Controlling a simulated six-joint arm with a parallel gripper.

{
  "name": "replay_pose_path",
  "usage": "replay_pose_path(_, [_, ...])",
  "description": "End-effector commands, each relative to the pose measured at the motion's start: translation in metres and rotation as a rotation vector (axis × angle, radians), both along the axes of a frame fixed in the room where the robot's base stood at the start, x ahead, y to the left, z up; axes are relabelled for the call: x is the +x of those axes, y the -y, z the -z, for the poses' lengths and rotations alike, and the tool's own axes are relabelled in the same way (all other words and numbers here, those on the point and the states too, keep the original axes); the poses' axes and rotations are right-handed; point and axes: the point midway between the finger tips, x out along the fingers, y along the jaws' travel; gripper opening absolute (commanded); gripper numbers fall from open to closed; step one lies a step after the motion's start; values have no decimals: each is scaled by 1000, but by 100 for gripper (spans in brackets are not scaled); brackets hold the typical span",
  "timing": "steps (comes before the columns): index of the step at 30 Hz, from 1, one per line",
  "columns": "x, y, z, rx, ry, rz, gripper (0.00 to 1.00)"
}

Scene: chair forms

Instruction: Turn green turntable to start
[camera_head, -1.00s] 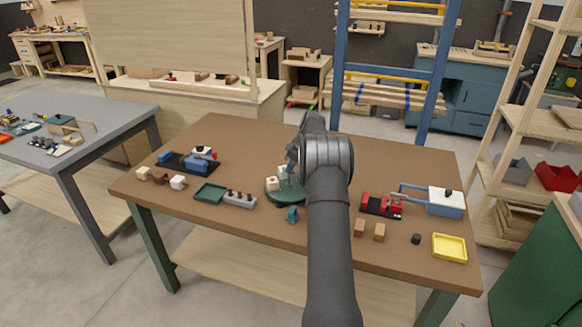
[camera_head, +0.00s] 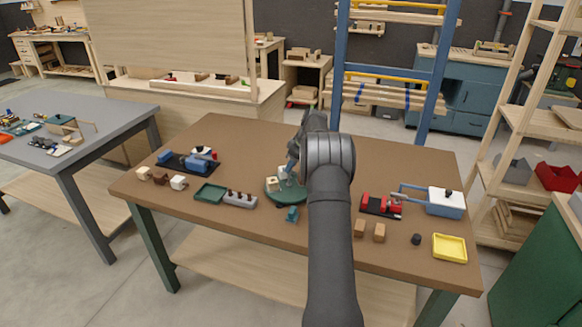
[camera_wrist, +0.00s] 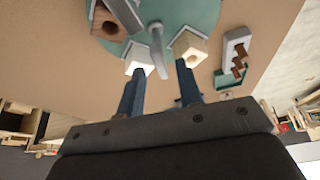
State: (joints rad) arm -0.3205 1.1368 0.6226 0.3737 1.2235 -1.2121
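The green turntable (camera_head: 284,195) is a round disc on the brown table, partly hidden by my arm in the head view. In the wrist view the turntable (camera_wrist: 185,10) is at the top, with pale cubes (camera_wrist: 191,46) and a brown holed block (camera_wrist: 108,24) on it. A grey upright post (camera_wrist: 157,45) stands at the disc's near edge. My gripper (camera_wrist: 160,72) is open, its two dark blue fingers apart, with the post showing between and beyond them. I cannot tell whether a finger touches the post or a cube. In the head view, my gripper (camera_head: 291,158) is above the turntable.
A green tray (camera_head: 210,194) and a grey holder with pegs (camera_head: 240,199) are left of the turntable. A small teal piece (camera_head: 292,214) is in front. Red device (camera_head: 380,205), wooden blocks (camera_head: 379,232) and yellow tray (camera_head: 449,248) lie right. The table's back is clear.

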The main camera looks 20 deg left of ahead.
Motion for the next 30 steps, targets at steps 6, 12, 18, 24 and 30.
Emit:
replay_pose_path(6, [-2,19,-47,1,4,2,33])
replay_pose_path(12, [-5,38,-92,1,4,2,33])
replay_pose_path(18, [-7,53,-128,1,2,0,33])
replay_pose_path(24, [-8,60,-146,0,0,0,33])
replay_pose_path(30, [-9,61,-149,0,-1,0,33])
